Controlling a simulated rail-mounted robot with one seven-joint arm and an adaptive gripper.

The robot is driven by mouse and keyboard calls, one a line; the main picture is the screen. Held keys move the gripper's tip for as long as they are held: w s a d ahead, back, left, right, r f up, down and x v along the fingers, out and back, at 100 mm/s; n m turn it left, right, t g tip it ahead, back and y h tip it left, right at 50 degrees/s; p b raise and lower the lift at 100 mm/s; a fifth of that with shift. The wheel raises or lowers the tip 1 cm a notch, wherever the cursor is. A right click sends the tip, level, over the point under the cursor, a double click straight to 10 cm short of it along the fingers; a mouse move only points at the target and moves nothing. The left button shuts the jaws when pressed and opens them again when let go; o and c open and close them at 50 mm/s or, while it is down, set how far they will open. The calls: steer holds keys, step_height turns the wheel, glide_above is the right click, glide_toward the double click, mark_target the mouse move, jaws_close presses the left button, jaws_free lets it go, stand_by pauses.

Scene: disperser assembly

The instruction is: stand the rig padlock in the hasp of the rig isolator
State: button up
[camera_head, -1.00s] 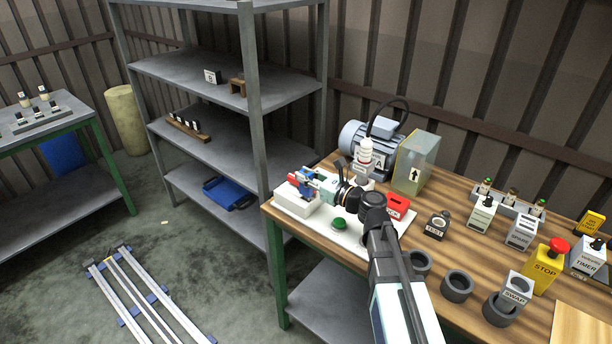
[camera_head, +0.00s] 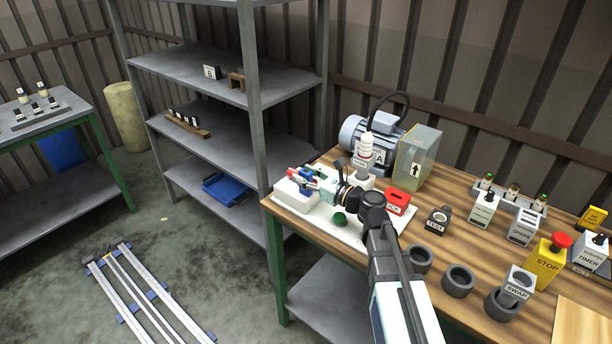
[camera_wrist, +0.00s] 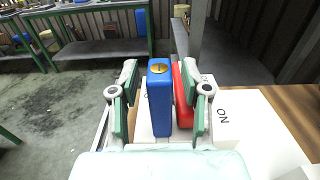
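The blue padlock (camera_wrist: 161,100), a block with a round brass spot on top, stands upright between my gripper's fingers in the wrist view. A red lever (camera_wrist: 183,92) is close beside it on the right. Both are at the white rig isolator (camera_wrist: 222,105), marked ON, which is also at the bench's left end in the head view (camera_head: 291,194). My gripper (camera_wrist: 164,92) has its fingers apart, with a gap showing between the left finger and the padlock. The hasp and the padlock's lower end are hidden, so I cannot tell how it is seated.
On the bench, a green knob (camera_head: 339,218) and a red box (camera_head: 397,202) are close to my arm. A motor (camera_head: 366,143), a clear guard (camera_head: 418,158) and a white-capped post (camera_head: 365,150) stand behind. Black rings (camera_head: 458,281) and labelled boxes stand to the right.

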steer(key=shift+s+d, duration=0.1)
steer(key=v, duration=1.1)
steer(key=shift+s+d, duration=0.2)
steer(key=shift+d, duration=0.15)
